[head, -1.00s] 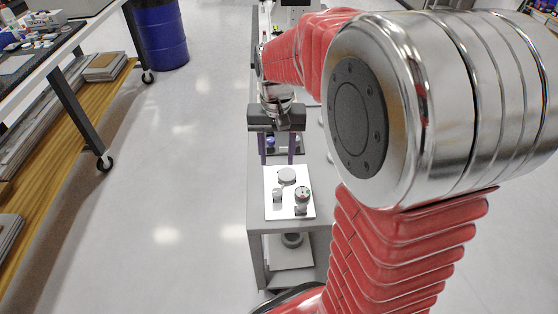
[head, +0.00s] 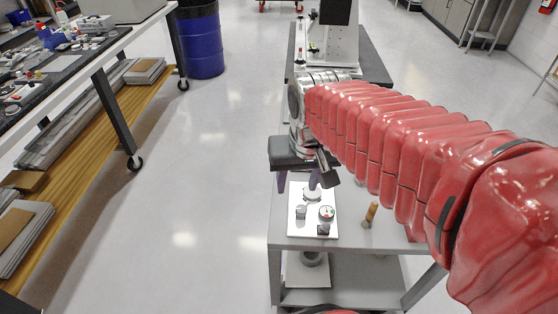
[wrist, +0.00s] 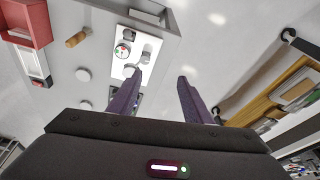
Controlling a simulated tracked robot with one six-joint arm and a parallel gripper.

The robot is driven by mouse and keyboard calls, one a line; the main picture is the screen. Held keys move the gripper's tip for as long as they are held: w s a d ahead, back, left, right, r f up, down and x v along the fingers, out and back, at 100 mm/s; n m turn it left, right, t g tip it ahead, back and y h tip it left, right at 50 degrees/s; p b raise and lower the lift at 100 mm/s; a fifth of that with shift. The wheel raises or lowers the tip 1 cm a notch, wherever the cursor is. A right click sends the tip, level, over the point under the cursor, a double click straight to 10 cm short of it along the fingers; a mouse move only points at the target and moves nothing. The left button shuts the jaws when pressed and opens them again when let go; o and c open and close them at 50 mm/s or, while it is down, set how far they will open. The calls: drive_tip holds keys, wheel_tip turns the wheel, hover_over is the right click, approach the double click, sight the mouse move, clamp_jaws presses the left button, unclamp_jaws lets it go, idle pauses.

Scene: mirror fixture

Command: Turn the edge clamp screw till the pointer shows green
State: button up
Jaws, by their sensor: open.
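A white fixture plate (head: 298,231) lies on the grey cart top. It carries a pale round disc (head: 312,195) at the back, a small grey knob (head: 300,212) at left, a round dial (head: 326,213) with red and green marks, and a dark block (head: 323,230) in front. I cannot tell for sure which part is the clamp screw; the dial's pointer is too small to read. My gripper (head: 298,183) is open and empty at the plate's back edge, above it. In the wrist view, the left finger overlaps the disc; the knob (wrist: 145,58) and dial (wrist: 122,50) lie beyond the fingertips.
A white upright device (head: 330,45) is at the back. A workbench (head: 110,38) and a blue drum (head: 200,45) are on the left. The floor between bench and cart is clear.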

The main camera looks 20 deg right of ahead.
drive_tip(key=s+a+r+n+t, duration=0.1)
drive_tip(key=s+a+n+t, duration=0.1)
drive_tip(key=s, duration=0.5)
drive_tip(key=shift+a+r+t, duration=0.15)
drive_tip(key=shift+a+t, duration=0.15)
drive_tip(key=shift+a, duration=0.35)
drive_tip(key=shift+s, duration=0.1)
